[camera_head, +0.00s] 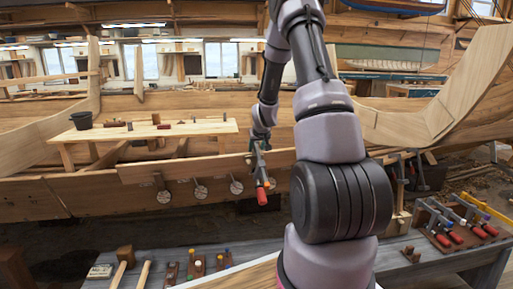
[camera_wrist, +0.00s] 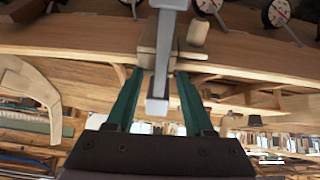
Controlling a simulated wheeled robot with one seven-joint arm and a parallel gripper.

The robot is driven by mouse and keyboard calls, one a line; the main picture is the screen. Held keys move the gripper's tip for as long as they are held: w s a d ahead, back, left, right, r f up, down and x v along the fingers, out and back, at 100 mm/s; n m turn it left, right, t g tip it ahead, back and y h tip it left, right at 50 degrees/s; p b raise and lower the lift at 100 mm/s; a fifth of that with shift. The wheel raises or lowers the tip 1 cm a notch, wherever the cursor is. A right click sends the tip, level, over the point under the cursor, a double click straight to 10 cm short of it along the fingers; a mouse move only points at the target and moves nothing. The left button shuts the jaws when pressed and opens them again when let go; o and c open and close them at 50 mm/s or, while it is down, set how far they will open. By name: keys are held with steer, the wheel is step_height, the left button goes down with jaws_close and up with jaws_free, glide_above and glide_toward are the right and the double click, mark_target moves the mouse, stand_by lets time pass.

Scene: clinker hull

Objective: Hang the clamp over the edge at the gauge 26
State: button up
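My gripper (camera_head: 260,145) is in front of the hull's lower plank (camera_head: 150,168), near the plank's right part. It holds a clamp (camera_head: 262,192) with a grey metal bar and a red handle that hangs downward. In the wrist view the green fingers (camera_wrist: 158,85) stand on both sides of the clamp's bar (camera_wrist: 158,103), close to a wooden block. Round white gauges (camera_head: 200,191) hang in a row below the plank; some also show in the wrist view (camera_wrist: 276,12). Their numbers are too small to read. I cannot tell whether the clamp touches the plank.
A bench (camera_head: 150,132) with a black bucket (camera_head: 82,120) stands behind the plank. A grey worktable (camera_head: 395,262) in front carries mallets (camera_head: 122,264) and several red-handled clamps (camera_head: 440,225). Other clamps (camera_head: 400,168) stand at the plank's right. The plank's left edge looks free.

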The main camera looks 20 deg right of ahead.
steer(key=v, duration=1)
steer(key=shift+s+r, duration=0.25)
steer(key=shift+r, duration=0.1)
steer(key=shift+a, duration=0.1)
steer(key=s+a+r+m+y, duration=0.1)
steer(key=s+a+r, duration=0.4)
steer(key=s+r, duration=0.15)
steer(key=s+a+r+y, duration=0.1)
steer(key=s+a+r, duration=0.45)
steer(key=r, duration=0.25)
steer(key=s+a+r+y, duration=0.1)
steer(key=s+a+r, duration=0.1)
steer(key=s, duration=0.7)
steer(key=s+a+r+m+g+y, duration=0.1)
steer(key=s+a+r, duration=0.2)
steer(key=s, duration=0.7)
steer(key=shift+a+r, duration=0.2)
steer(key=shift+a, duration=0.6)
